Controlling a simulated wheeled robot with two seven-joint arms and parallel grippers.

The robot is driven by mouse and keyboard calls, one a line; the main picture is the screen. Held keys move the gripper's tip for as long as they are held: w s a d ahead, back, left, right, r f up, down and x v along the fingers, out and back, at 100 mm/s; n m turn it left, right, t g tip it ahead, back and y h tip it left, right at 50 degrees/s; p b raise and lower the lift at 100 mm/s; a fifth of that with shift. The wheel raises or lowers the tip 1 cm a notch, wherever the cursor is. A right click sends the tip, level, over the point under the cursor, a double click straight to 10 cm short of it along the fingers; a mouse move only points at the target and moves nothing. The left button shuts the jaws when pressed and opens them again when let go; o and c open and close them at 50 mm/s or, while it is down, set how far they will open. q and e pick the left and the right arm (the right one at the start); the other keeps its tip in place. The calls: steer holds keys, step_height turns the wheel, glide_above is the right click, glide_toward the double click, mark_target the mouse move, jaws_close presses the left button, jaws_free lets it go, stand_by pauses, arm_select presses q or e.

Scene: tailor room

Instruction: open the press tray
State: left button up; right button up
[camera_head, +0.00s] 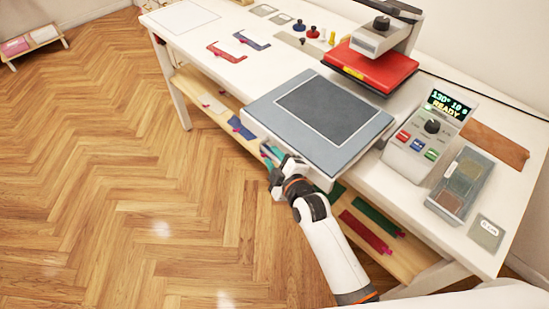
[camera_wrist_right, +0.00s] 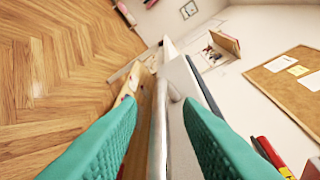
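The press tray (camera_head: 262,112) is a light grey slab with a dark grey pad (camera_head: 328,108). In the head view it sits out in front of the red press plate (camera_head: 370,66), its pad uncovered, its near edge over the table's front edge. My right gripper (camera_head: 288,168) is at the tray's near front edge. In the right wrist view its teal fingers (camera_wrist_right: 160,108) stand apart on either side of a grey handle bar (camera_wrist_right: 158,125), with a gap beside the bar. My left gripper is not in view.
A control box (camera_head: 425,138) reading "130° 10 s READY" stands right of the tray. A swatch tray (camera_head: 437,201) lies further right. A lower shelf (camera_head: 395,258) holds coloured strips.

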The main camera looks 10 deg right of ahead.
steer(key=b+v, duration=0.1)
steer(key=v, duration=1.1)
steer(key=shift+f, duration=0.2)
steer(key=s+d+f+m+g+h, duration=0.15)
steer(key=s+f, duration=0.25)
steer(key=f, duration=0.7)
steer(key=s+d+f+m+g+h, duration=0.1)
steer(key=s+d+f+m+g, duration=0.2)
steer(key=f, duration=0.8)
steer(key=s+d+f+m+g+h, duration=0.1)
steer(key=s+d+f+m+g, duration=0.2)
steer(key=f, duration=0.7)
steer(key=s+d+f+m+g, duration=0.1)
steer(key=s+d+f+g, duration=0.1)
steer(key=s+f, duration=0.3)
steer(key=s+d+f+m+g+h, duration=0.1)
steer(key=s+f, duration=0.4)
steer(key=s, duration=0.7)
steer(key=s+d+f+m+g, duration=0.3)
steer(key=s+d+f, duration=0.1)
steer(key=s, duration=0.4)
steer(key=shift+s+f+h, duration=0.35)
steer(key=shift+s+f, duration=0.05)
steer(key=shift+f, duration=0.4)
